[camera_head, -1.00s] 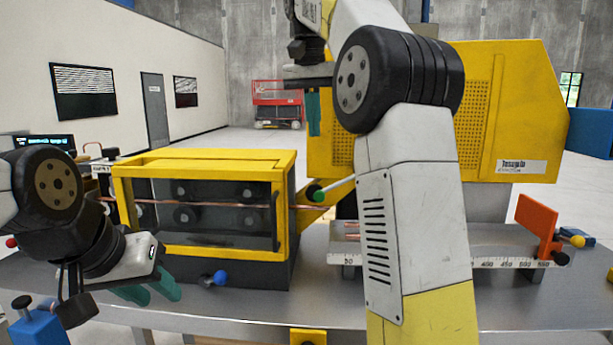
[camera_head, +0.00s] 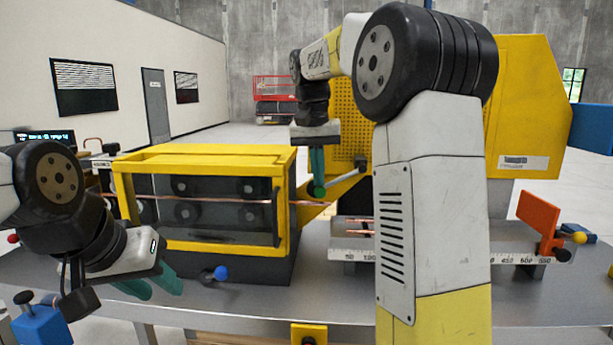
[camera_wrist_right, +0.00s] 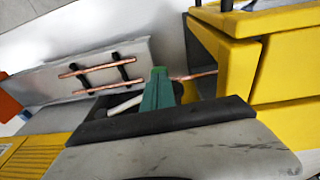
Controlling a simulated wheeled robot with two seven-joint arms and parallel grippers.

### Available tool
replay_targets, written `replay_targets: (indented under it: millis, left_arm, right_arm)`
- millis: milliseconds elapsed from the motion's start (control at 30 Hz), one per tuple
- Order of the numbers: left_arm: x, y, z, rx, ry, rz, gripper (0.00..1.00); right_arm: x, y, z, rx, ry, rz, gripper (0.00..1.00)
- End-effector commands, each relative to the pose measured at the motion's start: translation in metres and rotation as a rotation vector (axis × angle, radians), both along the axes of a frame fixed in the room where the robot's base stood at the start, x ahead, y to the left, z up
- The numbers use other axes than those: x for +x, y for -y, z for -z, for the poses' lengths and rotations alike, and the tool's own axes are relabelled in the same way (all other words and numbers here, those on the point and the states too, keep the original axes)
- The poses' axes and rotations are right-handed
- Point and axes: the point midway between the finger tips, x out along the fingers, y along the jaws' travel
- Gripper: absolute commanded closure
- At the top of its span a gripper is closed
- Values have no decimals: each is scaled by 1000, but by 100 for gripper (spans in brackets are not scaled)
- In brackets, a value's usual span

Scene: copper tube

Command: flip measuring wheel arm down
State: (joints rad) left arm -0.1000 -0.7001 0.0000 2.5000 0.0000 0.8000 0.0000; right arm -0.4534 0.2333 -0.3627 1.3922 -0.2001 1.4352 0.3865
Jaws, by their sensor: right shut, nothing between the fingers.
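The measuring wheel arm (camera_head: 343,178) is a thin grey rod. It slopes down to the left from a dark pivot to a small dark wheel with a green middle (camera_head: 318,191), near the copper tube (camera_head: 232,202) where it leaves the yellow-framed box. My right gripper (camera_head: 317,176) points down with its green fingers shut and empty, right at the wheel end; I cannot tell whether they touch. In the right wrist view, the closed fingers (camera_wrist_right: 158,88) have a pale rod (camera_wrist_right: 122,106) beside them. My left gripper (camera_head: 150,287) is open and empty over the table's front left.
The yellow-framed box (camera_head: 205,252) stands left of the wheel arm. A ruler rail (camera_head: 350,255) with short copper pieces and an orange stop plate (camera_head: 537,215) lies to the right. A blue-knobbed lever (camera_head: 220,272) sits in front of the box. A yellow machine (camera_head: 520,110) stands behind.

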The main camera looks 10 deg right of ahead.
Motion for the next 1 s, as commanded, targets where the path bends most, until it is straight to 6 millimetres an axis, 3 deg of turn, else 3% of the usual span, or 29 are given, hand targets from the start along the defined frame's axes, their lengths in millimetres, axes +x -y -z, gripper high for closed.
replay_targets:
  millis: [367, 633, 1000]
  left_arm:
    - [0, 0, 0, 0, 0, 0, 64]
    - [0, 0, 0, 0, 0, 0, 64]
    - [0, 0, 0, 0, 0, 0, 64]
  right_arm:
    - [0, 0, 4, 0, -1, 0, 100]
    - [1, 3, 25, -108, -36, -2, 100]
    - [0, 5, 27, -112, -44, 2, 100]
